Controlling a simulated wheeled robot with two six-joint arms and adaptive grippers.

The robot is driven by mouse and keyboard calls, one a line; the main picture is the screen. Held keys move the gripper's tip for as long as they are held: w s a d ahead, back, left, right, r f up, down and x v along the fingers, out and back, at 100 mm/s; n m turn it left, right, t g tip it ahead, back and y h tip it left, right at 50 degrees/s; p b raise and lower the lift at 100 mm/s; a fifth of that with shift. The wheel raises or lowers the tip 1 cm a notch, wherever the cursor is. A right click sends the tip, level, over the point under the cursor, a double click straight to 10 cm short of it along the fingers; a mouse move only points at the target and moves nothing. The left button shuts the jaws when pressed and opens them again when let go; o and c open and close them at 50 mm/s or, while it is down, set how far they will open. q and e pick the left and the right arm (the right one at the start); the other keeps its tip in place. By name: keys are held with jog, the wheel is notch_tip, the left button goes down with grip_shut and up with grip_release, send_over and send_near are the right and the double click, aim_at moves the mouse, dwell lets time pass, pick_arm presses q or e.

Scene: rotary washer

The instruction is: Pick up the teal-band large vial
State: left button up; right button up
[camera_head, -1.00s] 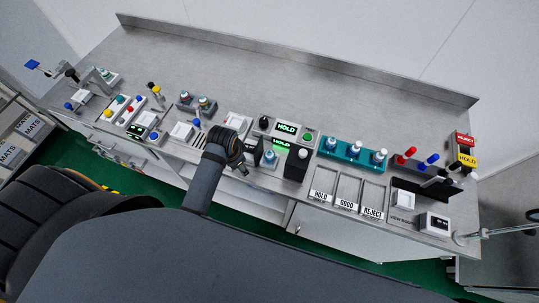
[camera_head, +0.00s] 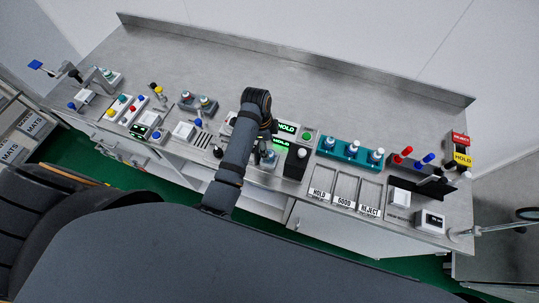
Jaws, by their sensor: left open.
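My left arm rises from the bottom and bends over the bench; my left gripper (camera_head: 262,150) hangs open, pointing down at a small vial-like item (camera_head: 268,159) with a bluish lower part, in front of the green HOLD screen. The gripper partly hides this item, and I cannot tell whether the fingers are around it or just beside it. A teal rack (camera_head: 341,151) holds white-capped vials to the right. Two more vials (camera_head: 204,102) stand in a grey holder to the left. The bands are too small to tell which vial is the teal-band large one. My right gripper is not in view.
Trays marked HOLD, GOOD and REJECT (camera_head: 344,204) lie at the front edge. A dark rack with red and blue items (camera_head: 402,154) stands at the right. A button panel (camera_head: 130,109) stands at the left. The back of the bench (camera_head: 300,85) is clear.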

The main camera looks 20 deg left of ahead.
aim_at(269, 151)
pick_arm(q)
jog(key=shift+d+f, duration=0.1)
jog(key=shift+f, duration=0.15)
jog(key=f, duration=0.1)
jog(key=f+p, duration=0.2)
jog(key=f, duration=0.1)
jog(key=shift+s+d, duration=0.2)
jog(key=shift+d, duration=0.05)
jog(key=shift+f, duration=0.4)
jog(key=c, duration=1.3)
jog(key=shift+d, duration=0.1)
jog(key=shift+w+r, duration=0.1)
jog(key=shift+w, duration=0.05)
